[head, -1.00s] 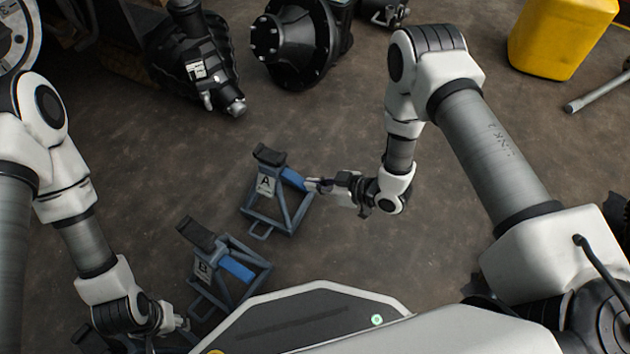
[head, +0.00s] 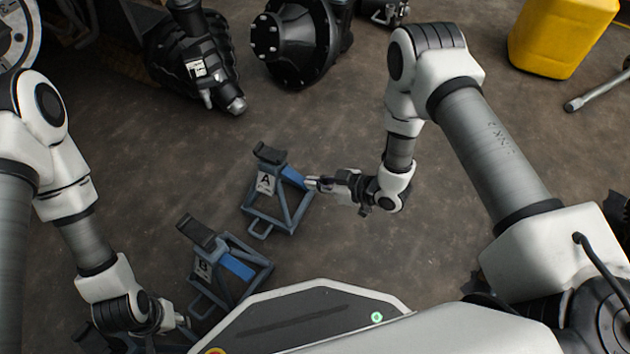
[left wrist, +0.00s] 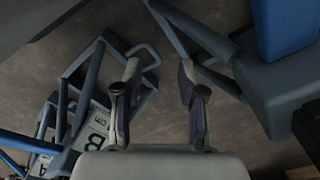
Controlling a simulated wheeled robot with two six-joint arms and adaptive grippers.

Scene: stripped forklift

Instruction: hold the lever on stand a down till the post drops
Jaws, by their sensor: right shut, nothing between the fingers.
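Stand A (head: 283,215) is a blue-grey jack stand with an "A" label, upright on the floor in the head view. Its dark-topped post (head: 270,154) stands above the frame. Its blue lever (head: 291,177) slopes down to the right. My right gripper (head: 312,183) is shut and empty, its tips at the lever's outer end; I cannot tell whether they press on it. My left gripper (head: 184,322) is low at the left, away from stand A. The left wrist view shows the left gripper (left wrist: 160,75) open, with nothing between its fingers.
Stand B (head: 250,285), with a blue lever, stands just in front of stand A. In the left wrist view stand B (left wrist: 88,85) is left of the fingers; another blue-levered stand (left wrist: 275,85) is at the right. Black machine parts (head: 300,45) lie behind.

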